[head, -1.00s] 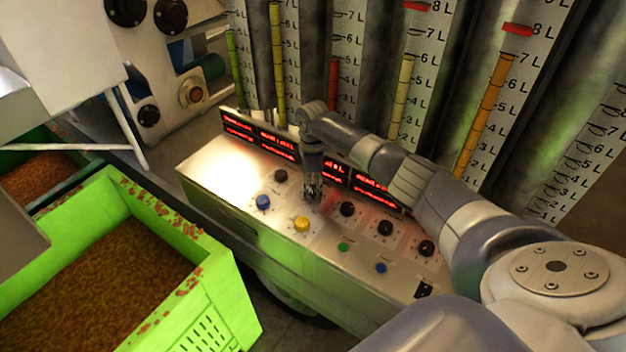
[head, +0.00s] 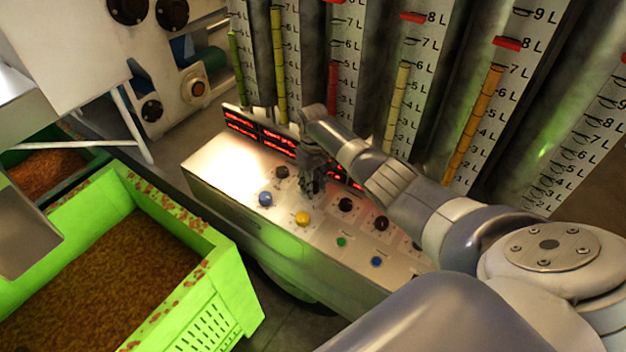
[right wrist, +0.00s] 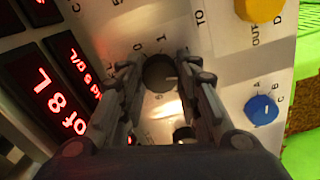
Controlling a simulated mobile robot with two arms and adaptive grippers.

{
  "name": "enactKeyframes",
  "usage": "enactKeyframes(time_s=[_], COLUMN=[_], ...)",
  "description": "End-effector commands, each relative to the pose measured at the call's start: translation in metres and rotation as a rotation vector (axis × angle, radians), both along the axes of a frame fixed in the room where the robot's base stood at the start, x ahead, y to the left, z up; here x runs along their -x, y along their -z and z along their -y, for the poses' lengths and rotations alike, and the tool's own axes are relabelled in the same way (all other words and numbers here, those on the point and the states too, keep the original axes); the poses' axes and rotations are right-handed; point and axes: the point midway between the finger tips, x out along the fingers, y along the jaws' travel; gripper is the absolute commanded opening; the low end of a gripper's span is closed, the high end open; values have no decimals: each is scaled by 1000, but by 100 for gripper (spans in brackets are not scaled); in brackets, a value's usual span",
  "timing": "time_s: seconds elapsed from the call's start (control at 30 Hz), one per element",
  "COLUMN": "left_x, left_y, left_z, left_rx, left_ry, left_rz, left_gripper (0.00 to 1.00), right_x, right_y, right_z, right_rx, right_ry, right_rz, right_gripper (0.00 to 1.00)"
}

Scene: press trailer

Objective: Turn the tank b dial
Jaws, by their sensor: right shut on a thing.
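My right gripper (head: 313,188) points down at the control panel (head: 225,188), over the row of black dials. In the right wrist view its fingers (right wrist: 160,78) are closed around a dark round dial (right wrist: 158,70) with scale marks printed around it. In the head view the gripper hides this dial, between a black dial (head: 282,172) on its left and another (head: 345,204) on its right. I cannot read a tank name beside it. My left gripper is not in view.
A yellow knob (head: 302,219) and a blue knob (head: 265,199) stand in front of the gripper. Red displays (head: 278,141) line the panel's back edge. Tall gauges with coloured bars (head: 398,98) rise behind. A green crate (head: 232,285) stands at the left.

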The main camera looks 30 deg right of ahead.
Motion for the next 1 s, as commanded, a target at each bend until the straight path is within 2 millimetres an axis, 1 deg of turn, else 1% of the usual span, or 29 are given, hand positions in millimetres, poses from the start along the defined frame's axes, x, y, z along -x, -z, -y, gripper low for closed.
enactKeyframes(time_s=[0.03, 0.3, 0.8, 0.83, 0.87, 0.9, 0.93, 1.0], left_x=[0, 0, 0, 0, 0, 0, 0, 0], left_y=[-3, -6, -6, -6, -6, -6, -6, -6], left_z=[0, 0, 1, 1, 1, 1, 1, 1], left_rx=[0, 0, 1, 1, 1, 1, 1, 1], left_ry=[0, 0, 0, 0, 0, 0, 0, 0], left_rz=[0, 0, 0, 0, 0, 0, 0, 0], left_gripper=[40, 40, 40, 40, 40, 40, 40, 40], right_x=[-2, -2, -3, -3, -3, -3, -2, -2], right_y=[-3, -2, -2, -3, -2, -2, -2, -2], right_z=[-1, 0, 0, 0, 0, 0, 0, 0], right_rx=[-2, -1, 0, 0, 0, 0, 0, 1], right_ry=[23, 105, 121, 121, 121, 121, 120, 120], right_rz=[5, 6, 8, 8, 8, 7, 7, 5], right_gripper=[7, 7, 7, 35, 42, 51, 53, 53])
